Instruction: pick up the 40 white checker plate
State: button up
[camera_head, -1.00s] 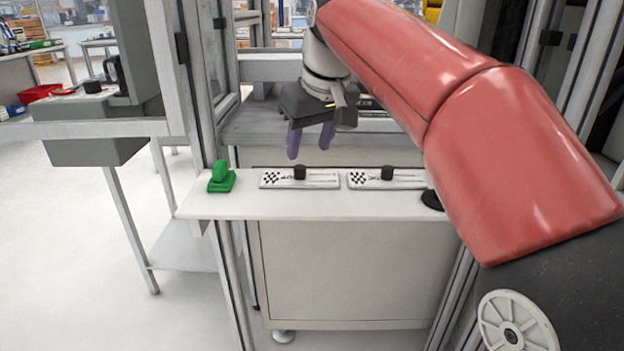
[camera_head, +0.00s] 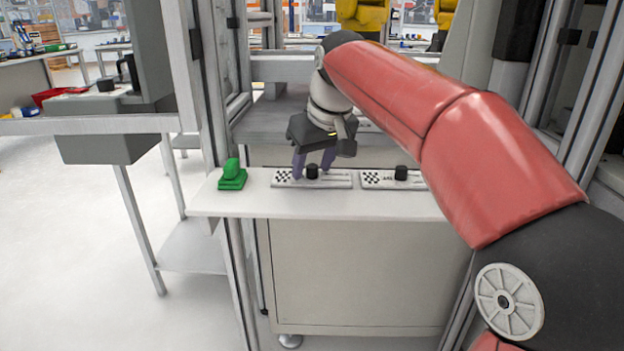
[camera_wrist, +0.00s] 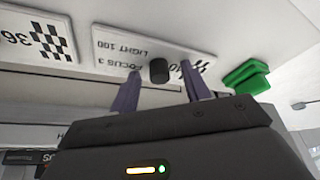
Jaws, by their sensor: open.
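A white checker plate (camera_head: 342,181) with a black knob (camera_head: 312,171) lies on the white shelf, beside a green object. In the wrist view this plate (camera_wrist: 118,42) shows upside-down print, "LIGHT 100" and "FOCUS 3", and a number that looks like 40, partly hidden by a finger. My gripper (camera_head: 312,169) is open and empty, pointing down at this plate. In the wrist view its two purple fingers stand on either side of the knob (camera_wrist: 159,70), apart from it. I cannot tell whether the fingertips touch the plate.
A second white checker plate (camera_head: 385,180) with a black knob lies just to the right; the wrist view shows 36 on it (camera_wrist: 25,32). The green object (camera_head: 232,176) stands to the left. The white shelf's front strip (camera_head: 330,205) is clear. Metal frame posts (camera_head: 205,90) rise at the left.

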jog(key=shift+c, duration=0.5)
grip_shut()
jog(key=shift+r, duration=0.15)
